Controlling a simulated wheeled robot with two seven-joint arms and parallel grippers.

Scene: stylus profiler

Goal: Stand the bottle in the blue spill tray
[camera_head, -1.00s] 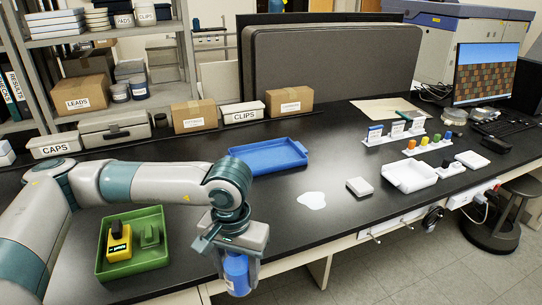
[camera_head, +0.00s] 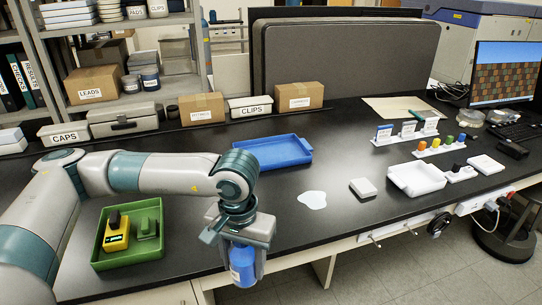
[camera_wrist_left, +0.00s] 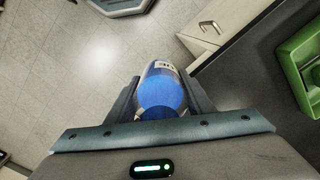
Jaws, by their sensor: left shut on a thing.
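The blue bottle (camera_head: 242,265) is held upright in my left gripper (camera_head: 245,262), which is shut on it. The bottle hangs in front of the bench's front edge, over the floor. In the left wrist view the bottle (camera_wrist_left: 160,92) sits between the two fingers (camera_wrist_left: 162,95), with a pale label partly showing. The blue spill tray (camera_head: 300,160) lies empty on the black bench, behind and to the right of my left gripper. My right gripper is not in view.
A green tray (camera_head: 103,265) with a yellow device (camera_head: 116,236) stands left of my gripper. A white puddle (camera_head: 312,200), a small pale block (camera_head: 363,187) and a white tray (camera_head: 395,182) lie to the right. Boxes line the back.

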